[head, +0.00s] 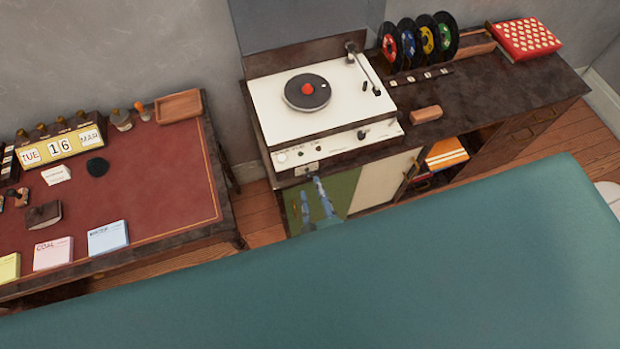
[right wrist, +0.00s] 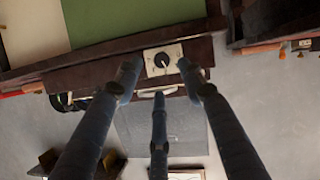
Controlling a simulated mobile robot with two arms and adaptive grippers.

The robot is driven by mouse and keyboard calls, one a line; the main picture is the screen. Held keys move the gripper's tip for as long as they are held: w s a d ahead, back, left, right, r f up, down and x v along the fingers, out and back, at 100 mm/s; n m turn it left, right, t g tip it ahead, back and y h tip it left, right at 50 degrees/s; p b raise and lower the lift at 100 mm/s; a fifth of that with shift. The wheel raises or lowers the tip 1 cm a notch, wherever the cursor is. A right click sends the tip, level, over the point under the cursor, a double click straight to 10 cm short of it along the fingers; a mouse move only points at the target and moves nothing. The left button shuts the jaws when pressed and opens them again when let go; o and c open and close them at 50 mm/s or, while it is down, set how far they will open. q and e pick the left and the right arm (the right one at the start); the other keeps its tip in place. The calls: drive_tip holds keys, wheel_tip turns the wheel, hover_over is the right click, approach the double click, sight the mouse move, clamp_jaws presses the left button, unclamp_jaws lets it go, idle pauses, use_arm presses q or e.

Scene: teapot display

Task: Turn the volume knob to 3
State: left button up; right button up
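A round dark knob on a small pale plate sits on the front edge of the cabinet under the record player; the knob (head: 311,166) is small in the head view. In the right wrist view the same knob (right wrist: 162,60) is larger, with pale markings around it too small to read. My right gripper (head: 312,191) is just below and in front of it in the head view. In the wrist view the blue fingers of the right gripper (right wrist: 160,76) are spread, two on either side of the plate and one below, with nothing between them. My left gripper is not in view.
The white record player (head: 330,150) with a black record (head: 307,92) stands on the cabinet above the knob. A rack of records (head: 421,40) and a red dotted box (head: 526,39) are at the right. A red-topped desk (head: 150,190) stands to the left.

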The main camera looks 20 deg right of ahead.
sight(310, 176)
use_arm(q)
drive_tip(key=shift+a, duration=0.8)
use_arm(e)
drive_tip(key=x, duration=0.5)
drive_tip(key=shift+w+f, duration=0.15)
drive_tip(key=shift+w, duration=0.2)
clamp_jaws()
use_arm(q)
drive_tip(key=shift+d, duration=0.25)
